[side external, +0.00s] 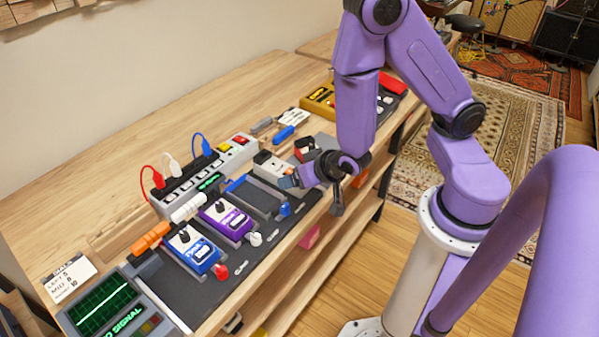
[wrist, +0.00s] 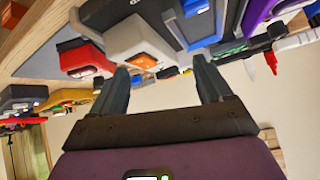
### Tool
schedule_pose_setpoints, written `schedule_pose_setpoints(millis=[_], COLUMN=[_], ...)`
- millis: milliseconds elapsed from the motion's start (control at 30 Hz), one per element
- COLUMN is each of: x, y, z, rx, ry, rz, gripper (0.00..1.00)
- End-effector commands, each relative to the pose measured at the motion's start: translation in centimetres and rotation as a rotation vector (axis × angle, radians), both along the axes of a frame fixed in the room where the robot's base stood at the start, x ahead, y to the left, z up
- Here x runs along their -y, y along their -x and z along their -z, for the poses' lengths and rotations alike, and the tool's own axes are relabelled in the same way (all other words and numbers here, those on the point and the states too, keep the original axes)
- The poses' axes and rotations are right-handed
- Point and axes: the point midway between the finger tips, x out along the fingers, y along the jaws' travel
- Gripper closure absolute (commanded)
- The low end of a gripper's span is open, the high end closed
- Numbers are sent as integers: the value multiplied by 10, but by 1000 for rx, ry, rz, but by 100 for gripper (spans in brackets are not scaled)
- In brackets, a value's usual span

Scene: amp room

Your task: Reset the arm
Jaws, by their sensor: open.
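My purple arm reaches over the front edge of the wooden bench (side external: 110,165). My gripper (side external: 290,182) is low over the right part of the dark pedal board (side external: 262,243), beside a white pedal (side external: 270,163). In the wrist view my gripper (wrist: 160,80) shows two dark fingers spread apart, with nothing held between them. The white pedal with an orange mark (wrist: 138,42) is just beyond the fingertips in that view. I cannot tell whether a finger touches it.
A blue pedal (side external: 195,248) and a purple pedal (side external: 228,218) sit on the board. Red, white and blue cables rise from a grey switch box (side external: 205,170). A screen (side external: 102,305) stands front left, and a yellow pedal (side external: 318,101) farther back. The bench's back left is clear.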

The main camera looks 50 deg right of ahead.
Motion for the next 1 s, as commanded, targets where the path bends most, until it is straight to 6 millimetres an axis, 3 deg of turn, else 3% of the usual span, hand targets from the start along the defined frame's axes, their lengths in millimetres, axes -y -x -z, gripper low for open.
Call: schedule_pose_setpoints(millis=[33, 200, 300, 433, 567, 700, 1000], x=[-20, -73, -94, -107, -102, -80, -22], y=[5, 39, 65, 101, 134, 161, 181], z=[-6, -24, -41, -66, -92, -118, -154], rx=[-49, -241, -340, -449, -536, -605, -680], ry=[-45, -128, -139, -110, -30, 109, 400], rz=[-63, -317, -487, -710, -926, -1129, -1342], gripper=[21, 21, 21, 21, 21, 21, 21])
